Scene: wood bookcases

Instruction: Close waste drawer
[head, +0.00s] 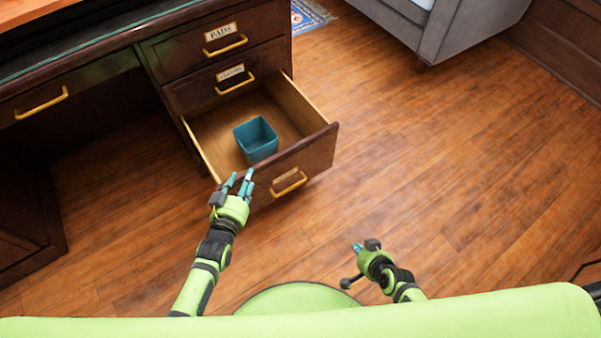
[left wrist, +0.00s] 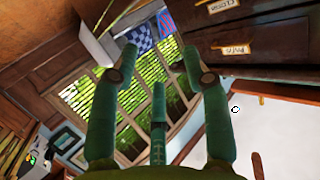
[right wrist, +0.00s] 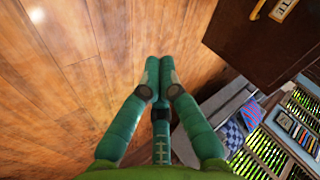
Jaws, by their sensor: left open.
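The bottom drawer (head: 306,157) of the dark wood desk is pulled out, its front panel facing me with a yellow handle (head: 289,184). A teal square bin (head: 255,139) stands upright inside it. My left gripper (head: 240,178) is open, fingertips at the left end of the drawer front; I cannot tell if they touch it. In the left wrist view the spread fingers (left wrist: 158,65) hold nothing. My right gripper (head: 357,246) is low over the floor, right of and nearer than the drawer; in the right wrist view its fingertips (right wrist: 159,68) are together and empty.
Two labelled drawers, PADS (head: 224,40) and one beneath it (head: 234,80), are shut above. A separate handle (head: 41,104) is on the desk's left. A grey sofa (head: 460,25) stands at the back right. The wood floor (head: 430,140) right of the drawer is clear.

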